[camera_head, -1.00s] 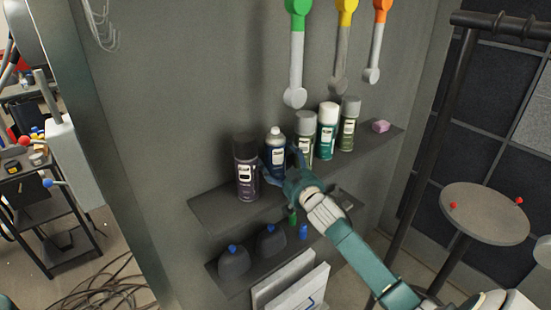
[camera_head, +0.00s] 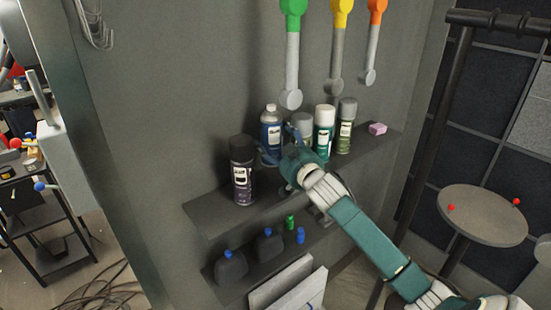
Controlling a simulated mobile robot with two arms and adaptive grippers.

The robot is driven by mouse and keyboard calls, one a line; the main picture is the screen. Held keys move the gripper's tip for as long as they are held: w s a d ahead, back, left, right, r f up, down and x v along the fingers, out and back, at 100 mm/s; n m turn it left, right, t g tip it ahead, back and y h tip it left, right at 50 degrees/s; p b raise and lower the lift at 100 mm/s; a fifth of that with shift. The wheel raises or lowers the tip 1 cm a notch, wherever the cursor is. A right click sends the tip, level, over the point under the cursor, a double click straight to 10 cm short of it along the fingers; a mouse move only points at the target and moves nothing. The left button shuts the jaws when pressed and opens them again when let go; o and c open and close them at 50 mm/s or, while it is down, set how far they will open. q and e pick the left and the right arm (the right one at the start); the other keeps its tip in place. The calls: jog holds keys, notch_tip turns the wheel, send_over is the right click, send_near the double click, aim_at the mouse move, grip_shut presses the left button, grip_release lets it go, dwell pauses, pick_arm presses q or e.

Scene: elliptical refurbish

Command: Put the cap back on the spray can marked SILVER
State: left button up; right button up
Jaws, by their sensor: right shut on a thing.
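A blue spray can (camera_head: 271,130) has a bare metal top with no cap on it. My right gripper (camera_head: 279,146) is shut on this blue can and holds it upright, raised above the upper shelf. The gripper covers the can's lower part. Several other spray cans stand on the shelf: a black one (camera_head: 242,172) on the left, a grey-capped one (camera_head: 303,125) partly behind my gripper, a teal one with a white cap (camera_head: 324,133) and a green one with a grey cap (camera_head: 346,127). No label is readable. My left gripper is not in view.
The upper shelf (camera_head: 210,212) is bare at its left end. A pink block (camera_head: 377,129) lies at its right end. The lower shelf holds two dark bottles with blue caps (camera_head: 230,268) and small green (camera_head: 290,222) and blue (camera_head: 300,235) items.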

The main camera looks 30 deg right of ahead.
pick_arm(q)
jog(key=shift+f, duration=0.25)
pick_arm(e)
jog(key=shift+r, duration=1.25)
jog(key=o, duration=0.9)
jog(key=c, duration=1)
